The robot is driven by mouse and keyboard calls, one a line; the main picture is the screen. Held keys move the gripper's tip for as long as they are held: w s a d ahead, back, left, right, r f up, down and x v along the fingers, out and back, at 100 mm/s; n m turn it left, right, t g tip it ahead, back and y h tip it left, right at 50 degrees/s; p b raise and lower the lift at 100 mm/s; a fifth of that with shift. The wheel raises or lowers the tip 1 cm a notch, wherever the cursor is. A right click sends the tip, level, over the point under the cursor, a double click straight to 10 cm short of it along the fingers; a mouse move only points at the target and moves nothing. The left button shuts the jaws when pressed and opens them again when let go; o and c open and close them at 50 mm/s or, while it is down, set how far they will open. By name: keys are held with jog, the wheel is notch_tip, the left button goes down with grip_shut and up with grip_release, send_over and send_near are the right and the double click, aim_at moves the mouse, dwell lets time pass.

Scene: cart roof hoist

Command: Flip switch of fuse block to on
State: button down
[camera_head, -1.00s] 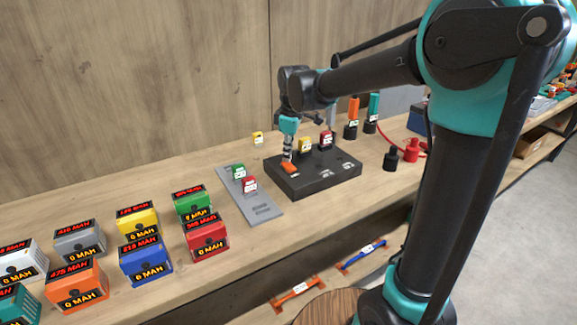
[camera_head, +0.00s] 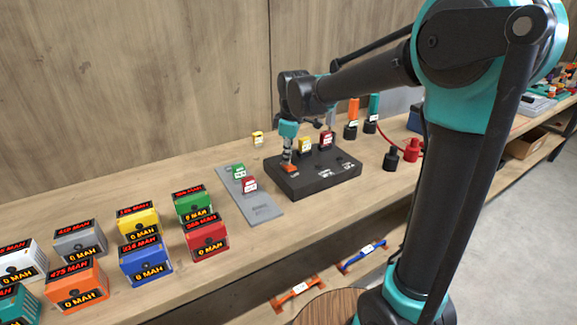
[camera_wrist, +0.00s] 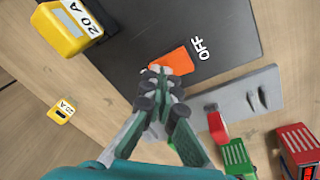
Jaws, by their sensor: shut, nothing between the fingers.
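The black fuse block (camera_head: 310,182) sits on the workbench, with its orange switch (camera_head: 290,169) at the left end. The wrist view shows the orange switch (camera_wrist: 172,60) beside white "OFF" lettering on the block's top. My gripper (camera_head: 288,160) is shut and points down at the switch. In the wrist view its closed fingertips (camera_wrist: 156,82) overlap the near edge of the switch and hide part of it. They look very close to it; contact is unclear. A yellow fuse (camera_head: 305,146) and a red fuse (camera_head: 326,138) stand in the block.
A grey plate (camera_head: 262,207) with a green fuse (camera_head: 239,171) and a red fuse (camera_head: 250,184) lies left of the block. A loose yellow fuse (camera_head: 257,138) is behind. Several coloured battery boxes (camera_head: 145,262) stand at front left. Posts and a red cable (camera_head: 393,137) are at right.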

jog(key=shift+s+d+r, duration=0.1)
jog(key=shift+s+r, duration=0.05)
jog(key=shift+r, duration=1)
jog(key=shift+s+d+r, duration=0.1)
jog(key=shift+s+r, duration=0.05)
jog(key=shift+r, duration=1)
jog(key=shift+s+d+r, duration=0.1)
jog(key=shift+s+r, duration=0.05)
jog(key=shift+r, duration=1)
